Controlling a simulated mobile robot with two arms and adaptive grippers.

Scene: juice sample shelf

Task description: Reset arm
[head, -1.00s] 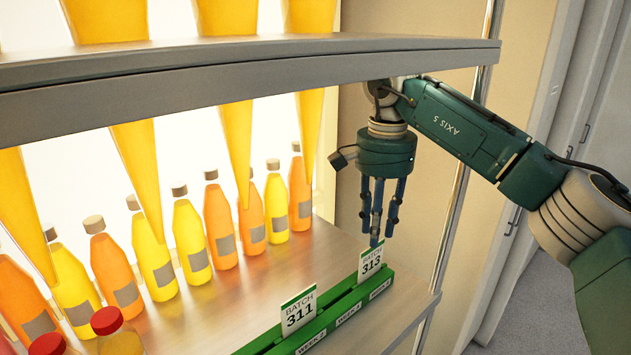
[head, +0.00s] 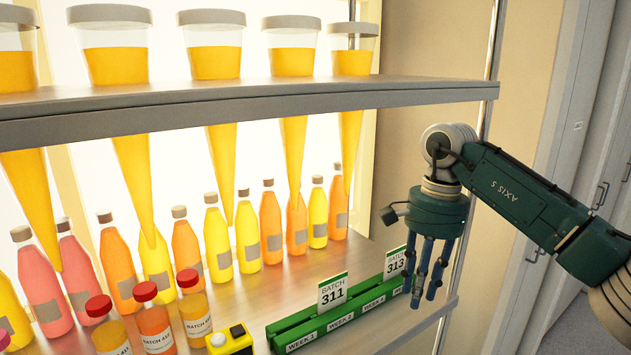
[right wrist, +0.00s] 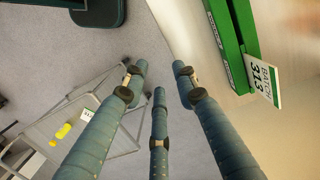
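My right gripper (head: 428,285) hangs fingers-down at the right end of the shelf, just in front of the BATCH 313 card. Its three blue-grey fingers (right wrist: 160,105) are spread apart in the right wrist view, with nothing between them. The BATCH 313 card (head: 395,262) stands at the right end of the green rack (head: 300,342), partly behind the fingers; it also shows at the right of the right wrist view (right wrist: 262,80). The BATCH 311 card (head: 333,293) stands further left in the rack. My left gripper is not in view.
Several capped juice bottles (head: 216,238) line the back of the lower shelf. Red-capped sample jars (head: 155,330) and a yellow button box (head: 232,340) stand at the front left. The upper shelf edge (head: 250,108) runs overhead. A cart (right wrist: 85,125) stands on the floor below.

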